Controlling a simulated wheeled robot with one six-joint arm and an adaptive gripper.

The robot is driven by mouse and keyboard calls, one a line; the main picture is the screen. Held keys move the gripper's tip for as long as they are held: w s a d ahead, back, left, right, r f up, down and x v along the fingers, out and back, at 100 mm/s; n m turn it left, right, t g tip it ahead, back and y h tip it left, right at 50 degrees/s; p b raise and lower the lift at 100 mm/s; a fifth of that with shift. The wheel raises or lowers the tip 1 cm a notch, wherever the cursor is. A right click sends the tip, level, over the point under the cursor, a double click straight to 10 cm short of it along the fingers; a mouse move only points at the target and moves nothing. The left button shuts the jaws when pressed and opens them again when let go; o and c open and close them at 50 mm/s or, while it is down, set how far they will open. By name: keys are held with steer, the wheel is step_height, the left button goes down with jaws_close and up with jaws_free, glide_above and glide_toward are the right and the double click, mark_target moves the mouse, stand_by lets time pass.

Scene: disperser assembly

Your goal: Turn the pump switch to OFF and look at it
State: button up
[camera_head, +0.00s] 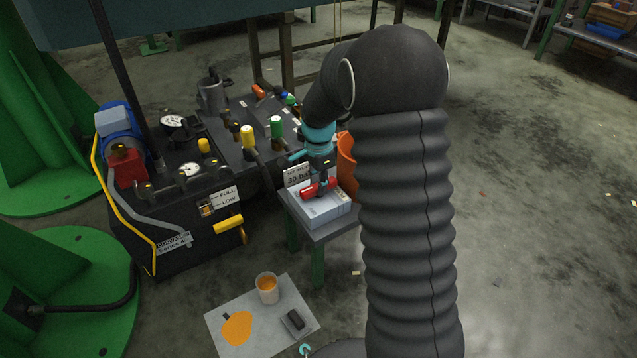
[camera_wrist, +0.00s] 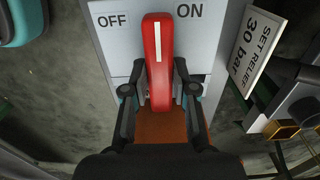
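The pump switch is a red handle (camera_wrist: 158,70) with a white line, on a pale grey box (camera_head: 325,210). In the wrist view the OFF label (camera_wrist: 112,20) is left of the handle's top and the ON label (camera_wrist: 189,10) is right of it. The white line points up between the two labels. My gripper (camera_wrist: 159,92) has one finger on each side of the handle, with narrow gaps that seem to show beside it. In the head view the red handle (camera_head: 319,188) shows below my teal-banded gripper (camera_head: 321,172), which partly covers it.
The box stands on a small green-legged table (camera_head: 318,262). A "SET RELIEF 30 bar" sign (camera_wrist: 258,45) is beside it, and an orange container (camera_head: 347,160) is close by. A dark hydraulic unit (camera_head: 180,225) with gauges and valves stands to the left. Open floor lies right.

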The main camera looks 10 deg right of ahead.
jaws_close()
steer(key=n+p, duration=0.1)
steer(key=n, duration=0.3)
steer(key=shift+r+p, duration=0.1)
steer(key=shift+p, duration=0.25)
steer(key=n+p, duration=0.1)
steer(key=n, duration=0.4)
steer(key=n+p, duration=0.1)
steer(key=n, duration=0.4)
steer(key=shift+w, duration=0.1)
steer(key=shift+n+p, duration=0.5)
steer(key=shift+n, duration=1.4)
steer(key=o, duration=0.9)
jaws_free()
